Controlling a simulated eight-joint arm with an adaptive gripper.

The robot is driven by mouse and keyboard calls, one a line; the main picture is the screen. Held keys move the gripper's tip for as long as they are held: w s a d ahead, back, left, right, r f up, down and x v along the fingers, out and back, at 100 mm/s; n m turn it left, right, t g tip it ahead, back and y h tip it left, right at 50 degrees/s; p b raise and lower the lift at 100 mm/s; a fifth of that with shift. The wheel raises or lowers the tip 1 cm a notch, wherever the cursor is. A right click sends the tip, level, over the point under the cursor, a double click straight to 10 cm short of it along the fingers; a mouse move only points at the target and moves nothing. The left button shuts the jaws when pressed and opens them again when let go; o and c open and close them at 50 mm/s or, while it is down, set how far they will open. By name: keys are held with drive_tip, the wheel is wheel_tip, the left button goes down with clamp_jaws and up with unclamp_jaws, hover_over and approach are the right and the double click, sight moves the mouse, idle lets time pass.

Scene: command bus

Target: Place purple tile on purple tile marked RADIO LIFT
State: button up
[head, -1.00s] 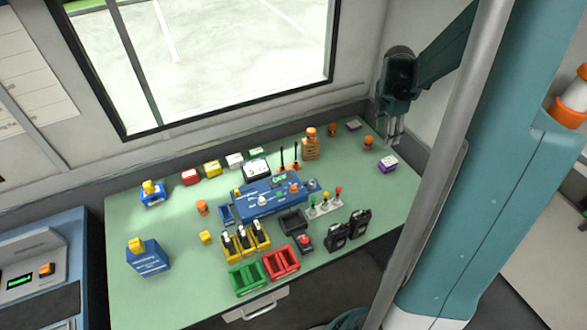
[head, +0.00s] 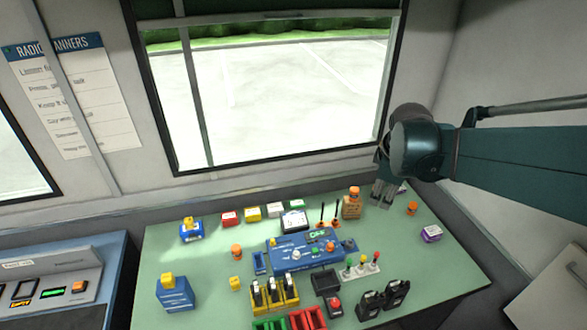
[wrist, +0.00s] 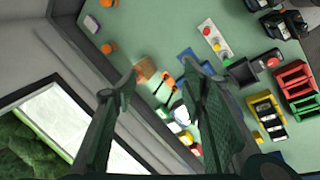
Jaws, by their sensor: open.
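A purple tile with a pale top (head: 432,233) lies at the right of the green desk in the head view. A second pale-topped tile (head: 403,187) shows partly behind my gripper near the back wall. I cannot read markings on either one. My gripper (head: 382,204) is open and empty, pointing down over the back right of the desk. Its two fingers (wrist: 155,90) stand wide apart in the wrist view.
A wooden crate (head: 351,208) with an orange knob stands left of my gripper. Another orange knob (head: 411,208) is between the gripper and the right tile. A blue console (head: 305,255) and several coloured holders fill the desk's middle.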

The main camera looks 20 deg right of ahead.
drive_tip(key=s+a+r+m+t+y, duration=0.1)
drive_tip(key=s+a+m, duration=0.3)
drive_tip(key=a, duration=0.6)
drive_tip(key=s+a+r+m+t+y, duration=0.1)
drive_tip(key=s+a+r+m+t, duration=0.1)
drive_tip(key=s+a+m, duration=0.3)
drive_tip(key=shift+s+a+t, duration=0.4)
drive_tip(key=shift+s+a, duration=1.15)
drive_tip(key=shift+a, duration=1.7)
